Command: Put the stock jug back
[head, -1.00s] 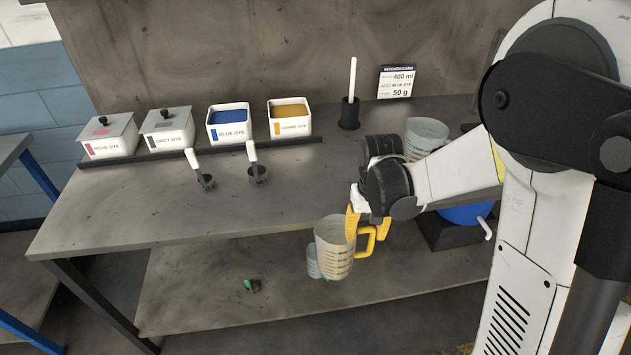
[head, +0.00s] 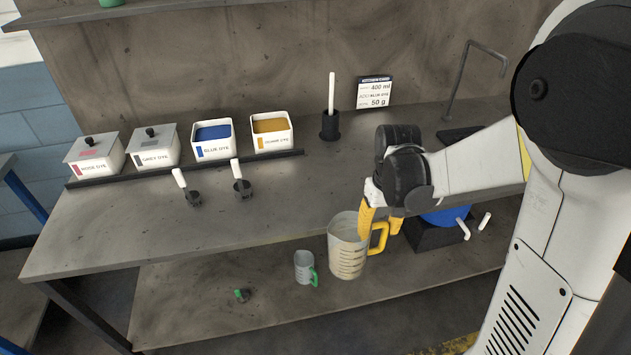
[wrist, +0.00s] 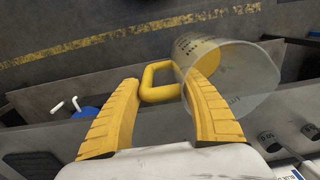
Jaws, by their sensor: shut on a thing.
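The stock jug (head: 346,248) is a clear measuring jug with a yellow handle and dark scale marks. My gripper (head: 381,216) is shut on its handle and holds it upright, in front of the bench edge and above the lower shelf in the head view. In the wrist view the handle lies between the yellow fingers of my gripper (wrist: 160,84), and the jug body (wrist: 228,75) is beside the right finger. The far side of the jug's base is hidden.
A small green-handled jug (head: 304,267) and a small green item (head: 242,295) are on the lower shelf (head: 200,305). Dye boxes (head: 213,139), two scoops (head: 241,187) and a stirrer holder (head: 330,126) stand on the bench. A blue container (head: 445,216) is right of my gripper.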

